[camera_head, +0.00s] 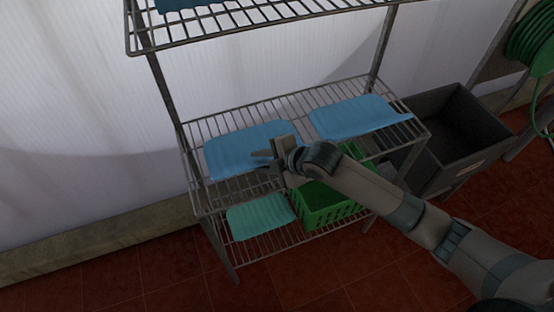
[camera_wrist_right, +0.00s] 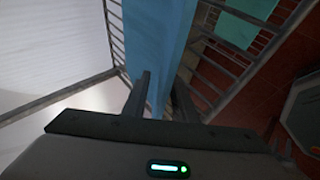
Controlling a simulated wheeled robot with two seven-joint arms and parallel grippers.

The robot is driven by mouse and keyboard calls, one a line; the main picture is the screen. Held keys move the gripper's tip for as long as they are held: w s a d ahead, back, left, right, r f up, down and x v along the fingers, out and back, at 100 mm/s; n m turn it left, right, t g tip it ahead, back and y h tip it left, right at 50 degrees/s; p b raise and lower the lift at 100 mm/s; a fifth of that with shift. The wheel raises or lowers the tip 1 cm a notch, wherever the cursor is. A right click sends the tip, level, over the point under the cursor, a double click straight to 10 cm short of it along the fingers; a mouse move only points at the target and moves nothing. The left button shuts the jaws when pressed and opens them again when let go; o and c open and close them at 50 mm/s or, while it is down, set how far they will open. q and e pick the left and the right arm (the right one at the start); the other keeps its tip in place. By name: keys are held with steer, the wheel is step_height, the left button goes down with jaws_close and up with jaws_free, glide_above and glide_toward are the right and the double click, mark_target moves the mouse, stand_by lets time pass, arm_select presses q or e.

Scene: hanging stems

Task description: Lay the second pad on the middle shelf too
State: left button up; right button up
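Two blue pads show on the wire middle shelf (camera_head: 290,112) in the head view. The left pad (camera_head: 232,150) lies nearly flat there, its front right part by my right gripper (camera_head: 266,159). The right pad (camera_head: 358,116) lies apart from it, towards the shelf's right end. In the right wrist view, my right gripper (camera_wrist_right: 162,80) has its fingers apart, with blue pad (camera_wrist_right: 155,40) showing between and beyond them. I cannot tell whether the fingers touch the pad. My left gripper is not in view.
A teal pad (camera_head: 258,216) and a green crate (camera_head: 328,207) are on the lower shelf. Part of a blue pad (camera_head: 183,4) shows on the top shelf. A dark grey bin (camera_head: 440,165) stands right of the rack. A green hose (camera_head: 533,38) hangs at the far right.

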steer(key=b+v, duration=0.2)
steer(key=v, duration=0.9)
steer(key=shift+d, duration=0.2)
steer(key=shift+s+r, duration=0.1)
steer(key=shift+s, duration=0.05)
